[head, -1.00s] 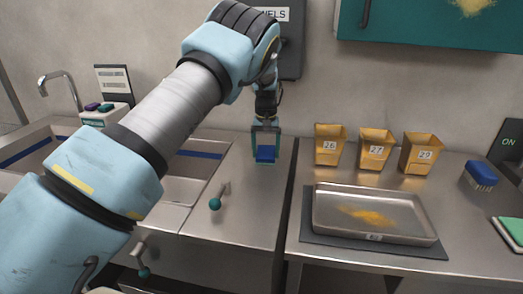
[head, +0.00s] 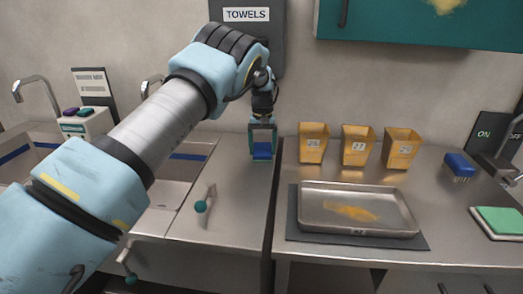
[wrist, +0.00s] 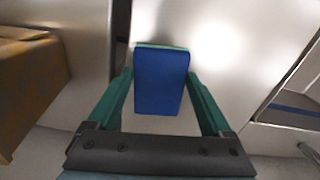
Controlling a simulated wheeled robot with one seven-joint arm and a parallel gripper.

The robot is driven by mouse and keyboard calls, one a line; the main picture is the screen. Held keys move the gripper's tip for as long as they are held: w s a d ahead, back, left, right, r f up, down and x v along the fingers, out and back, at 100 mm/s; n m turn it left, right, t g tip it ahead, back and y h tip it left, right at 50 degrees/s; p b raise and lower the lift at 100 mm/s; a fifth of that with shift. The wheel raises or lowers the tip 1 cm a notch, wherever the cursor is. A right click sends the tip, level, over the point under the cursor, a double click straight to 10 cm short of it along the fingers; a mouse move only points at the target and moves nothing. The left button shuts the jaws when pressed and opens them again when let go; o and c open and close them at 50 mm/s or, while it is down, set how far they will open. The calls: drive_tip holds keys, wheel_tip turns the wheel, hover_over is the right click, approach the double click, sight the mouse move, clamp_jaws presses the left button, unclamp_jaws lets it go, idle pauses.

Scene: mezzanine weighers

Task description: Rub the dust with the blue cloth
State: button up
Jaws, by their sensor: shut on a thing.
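My gripper (head: 262,152) points down over the steel counter, left of the gap between the two counters. It is shut on the blue cloth (wrist: 161,82), a thick folded pad with a green edge at its far end. The cloth also shows low between the fingers in the head view (head: 262,150); I cannot tell whether it touches the counter. Yellow dust (head: 352,213) lies in a shallow steel tray (head: 310,223) on a dark mat, to the right of my gripper. Another yellow patch (head: 447,5) is on the teal cabinet door at the top right, cut by the frame edge.
Several yellow numbered bins (head: 313,145) stand behind the tray. A blue brush (head: 460,166) and a green-topped pad (head: 500,221) are at the right. Sinks with taps lie left. The towels box (head: 246,45) hangs behind my arm.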

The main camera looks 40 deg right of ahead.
sight(244, 152)
drive_tip(key=shift+w+a+r, duration=0.1)
drive_tip(key=shift+w+a, duration=2.6)
drive_tip(key=shift+a, duration=0.2)
drive_tip(key=shift+w+a+b, duration=0.35)
drive_tip(key=shift+w+a, duration=0.95)
drive_tip(key=shift+a, duration=0.05)
drive_tip(key=shift+w+d, duration=0.8)
drive_tip(key=shift+w, duration=0.15)
drive_tip(key=shift+s+d+f, duration=0.15)
drive_tip(key=shift+s+d, duration=0.7)
drive_tip(key=shift+s+d+f, duration=0.1)
drive_tip(key=shift+s+d, duration=0.7)
drive_tip(key=shift+d, duration=0.05)
drive_tip(key=shift+s+d+r+p, duration=0.15)
drive_tip(key=shift+s+d+p, duration=0.15)
drive_tip(key=shift+s+d, duration=2.2)
drive_tip(key=shift+w+d, duration=0.1)
drive_tip(key=shift+r, duration=0.2)
drive_tip(key=shift+r+p, duration=1.55)
drive_tip(key=shift+r, duration=1.35)
